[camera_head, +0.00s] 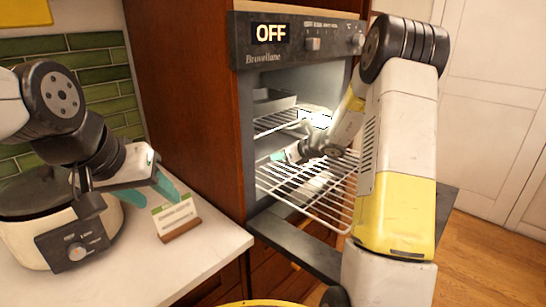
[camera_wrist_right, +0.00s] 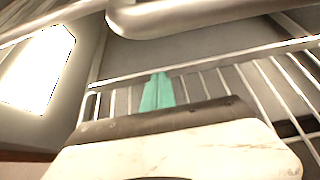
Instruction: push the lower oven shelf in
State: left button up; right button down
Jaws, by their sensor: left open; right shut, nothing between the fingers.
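The lower oven shelf (camera_head: 309,200) is a wire rack that sticks out of the open oven (camera_head: 297,41) in the head view. My right arm reaches over the rack into the oven. My right gripper (camera_head: 278,156) is shut and empty, with its teal tips low over the rack towards its left side. In the right wrist view my right gripper (camera_wrist_right: 158,91) is close to a rail of wire bars (camera_wrist_right: 215,68); I cannot tell whether it touches. My left gripper (camera_head: 160,190) is open and empty over the counter.
An upper shelf (camera_head: 272,124) with a grey pan (camera_head: 270,102) is above. The open oven door (camera_head: 295,245) lies below the rack. A small card on a wooden stand (camera_head: 177,217) and a white cooker (camera_head: 48,233) are on the left counter (camera_head: 205,262).

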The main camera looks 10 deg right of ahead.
jog(key=w+a, duration=0.1)
jog(key=w, duration=0.1)
jog(key=w+a, duration=0.1)
jog(key=a, duration=0.1)
jog(key=shift+w, duration=0.4)
jog(key=shift+d, duration=0.1)
